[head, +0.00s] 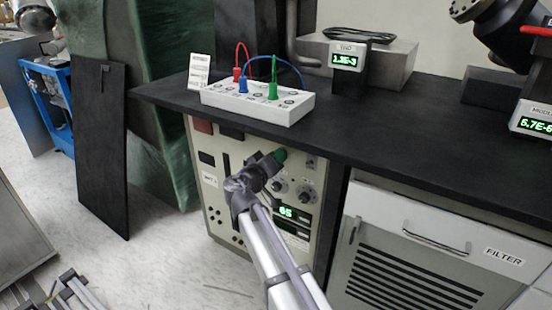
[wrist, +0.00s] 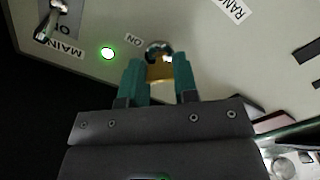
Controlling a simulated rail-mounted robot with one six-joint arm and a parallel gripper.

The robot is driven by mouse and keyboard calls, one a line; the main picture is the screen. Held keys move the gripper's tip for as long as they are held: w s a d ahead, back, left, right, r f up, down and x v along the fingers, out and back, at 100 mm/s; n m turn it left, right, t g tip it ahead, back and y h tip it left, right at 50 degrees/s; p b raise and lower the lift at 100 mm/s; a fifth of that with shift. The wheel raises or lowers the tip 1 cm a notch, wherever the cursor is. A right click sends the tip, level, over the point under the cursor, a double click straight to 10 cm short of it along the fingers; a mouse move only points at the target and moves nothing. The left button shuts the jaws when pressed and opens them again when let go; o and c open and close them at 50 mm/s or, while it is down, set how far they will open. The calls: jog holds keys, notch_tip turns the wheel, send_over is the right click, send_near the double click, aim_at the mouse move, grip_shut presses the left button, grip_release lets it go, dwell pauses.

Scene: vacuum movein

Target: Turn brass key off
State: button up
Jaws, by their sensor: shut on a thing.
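The brass key (wrist: 157,70) shows in the wrist view, at a round dark lock in a pale panel (wrist: 205,45). The word ON is printed beside the lock, to its left in the picture. My gripper (wrist: 160,80) has its two teal fingers on either side of the key and is shut on it. In the head view my gripper (head: 279,157) reaches the upper part of the cream equipment cabinet (head: 225,215); the key is hidden there behind my gripper.
A green light (wrist: 107,52) glows near the lock, and a MAIN toggle switch (wrist: 55,18) is further left. Knobs (head: 304,195) and a green display reading 65 (head: 286,212) are close to my arm. The black worktop (head: 400,125) overhangs the cabinet, carrying a white socket box (head: 258,103).

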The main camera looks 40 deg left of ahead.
jog(key=n, duration=0.4)
jog(key=shift+n, duration=0.3)
jog(key=n, duration=0.4)
jog(key=shift+n, duration=0.3)
jog(key=o, duration=0.9)
jog(key=s, duration=0.3)
jog(key=s+d, duration=0.1)
jog(key=s, duration=0.3)
jog(key=s+d, duration=0.1)
jog(key=s, duration=0.2)
jog(key=shift+s, duration=0.35)
